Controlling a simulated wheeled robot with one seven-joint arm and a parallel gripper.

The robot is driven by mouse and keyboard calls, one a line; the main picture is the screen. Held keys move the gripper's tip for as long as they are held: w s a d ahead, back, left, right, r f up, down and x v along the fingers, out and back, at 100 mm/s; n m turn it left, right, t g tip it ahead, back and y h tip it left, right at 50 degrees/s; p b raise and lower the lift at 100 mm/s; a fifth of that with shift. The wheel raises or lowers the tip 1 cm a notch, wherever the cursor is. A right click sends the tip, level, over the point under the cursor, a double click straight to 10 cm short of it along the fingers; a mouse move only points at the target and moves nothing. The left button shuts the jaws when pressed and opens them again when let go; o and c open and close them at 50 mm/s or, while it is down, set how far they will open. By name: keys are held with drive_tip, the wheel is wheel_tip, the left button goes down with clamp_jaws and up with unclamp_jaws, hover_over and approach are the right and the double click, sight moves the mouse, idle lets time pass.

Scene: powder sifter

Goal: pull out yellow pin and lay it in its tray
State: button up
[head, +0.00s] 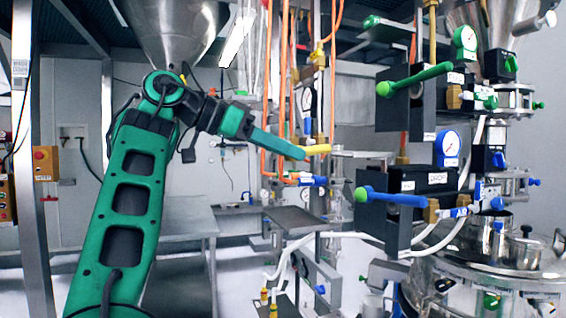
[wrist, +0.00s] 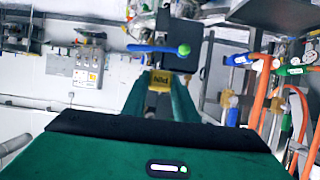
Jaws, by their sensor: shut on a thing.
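My gripper (head: 304,153) reaches in from the left in the head view, its long green fingers shut on the yellow pin (head: 317,149). The pin's yellow end sticks out to the right past the fingertips, roughly level. I cannot tell whether its far end is seated in anything. In the wrist view a yellow piece with dark lettering (wrist: 160,80) shows between the fingertips. A flat grey tray-like plate (head: 294,219) lies below the gripper; I cannot tell whether it is the yellow pin's tray.
Orange hoses (head: 284,120) and a metal post (head: 316,100) stand close to the fingertips. A steel vessel (head: 480,265) is at lower right. A grey table (head: 180,215) stands behind my arm.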

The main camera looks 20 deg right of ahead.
drive_tip(key=shift+r, duration=1.95)
drive_tip(key=shift+s, duration=0.1)
drive_tip(key=d, duration=1.3)
drive_tip(key=shift+w, duration=0.25)
idle(0.6)
drive_tip(key=shift+f, duration=1.3)
idle(0.6)
drive_tip(key=o, duration=1.2)
drive_tip(key=v, duration=1)
drive_tip(key=shift+a+r, duration=0.1)
drive_tip(key=shift+a, duration=0.3)
